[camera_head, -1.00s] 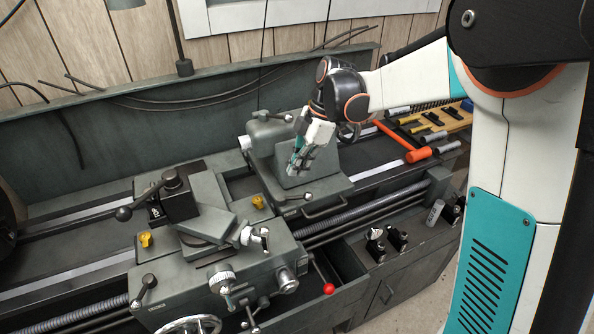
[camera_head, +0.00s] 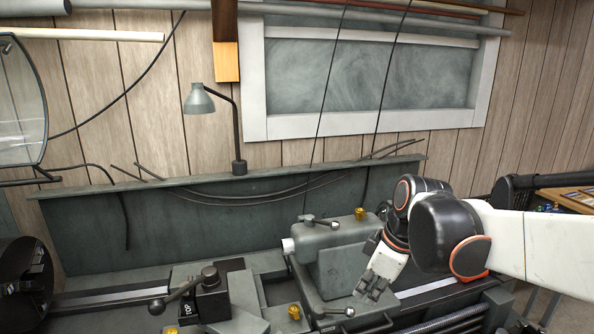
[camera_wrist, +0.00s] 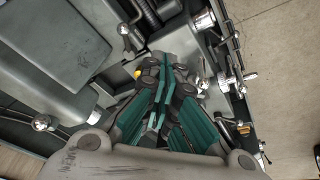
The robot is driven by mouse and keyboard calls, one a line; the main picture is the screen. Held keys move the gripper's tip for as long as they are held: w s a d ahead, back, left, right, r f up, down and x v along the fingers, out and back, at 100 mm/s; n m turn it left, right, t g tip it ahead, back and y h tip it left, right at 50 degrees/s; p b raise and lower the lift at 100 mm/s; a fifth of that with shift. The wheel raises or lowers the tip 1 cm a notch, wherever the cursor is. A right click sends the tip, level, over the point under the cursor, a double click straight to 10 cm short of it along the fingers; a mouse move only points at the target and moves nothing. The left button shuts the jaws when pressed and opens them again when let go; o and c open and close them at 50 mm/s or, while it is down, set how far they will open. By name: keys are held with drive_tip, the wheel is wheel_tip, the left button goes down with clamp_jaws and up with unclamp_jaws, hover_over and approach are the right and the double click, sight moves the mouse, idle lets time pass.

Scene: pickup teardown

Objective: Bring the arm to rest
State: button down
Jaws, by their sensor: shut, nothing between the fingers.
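My gripper (camera_head: 372,286) shows at the lower right of the head view, in front of the grey tailstock of the lathe (camera_head: 345,265). My white and black arm reaches in from the right edge. In the wrist view my gripper (camera_wrist: 162,68) has its teal-lined fingers together, with nothing between them. It points down over the lathe, and a grey lathe casting (camera_wrist: 60,50) lies to its left. I cannot tell from these views how far the fingertips are above the machine.
A tool post with a black handle (camera_head: 205,290) stands left of the tailstock. A lamp (camera_head: 200,100) rises behind the lathe's back panel (camera_head: 150,235). Metal levers (camera_wrist: 228,60) stick out right of the fingers in the wrist view, with bare floor (camera_wrist: 285,60) beyond.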

drive_tip(key=s+d+f+m+t+h+b, duration=0.1)
drive_tip(key=s+d+m+t, duration=0.1)
drive_tip(key=s+m, duration=0.4)
drive_tip(key=s+d+f+m+t+h+b, duration=0.1)
drive_tip(key=s+d+f+m+t+b, duration=0.1)
drive_tip(key=s+m, duration=0.4)
drive_tip(key=s+d, duration=0.1)
drive_tip(key=s, duration=0.1)
drive_tip(key=shift+s+d+f+t, duration=0.15)
drive_tip(key=shift+s+f+t, duration=0.15)
drive_tip(key=shift+t, duration=0.1)
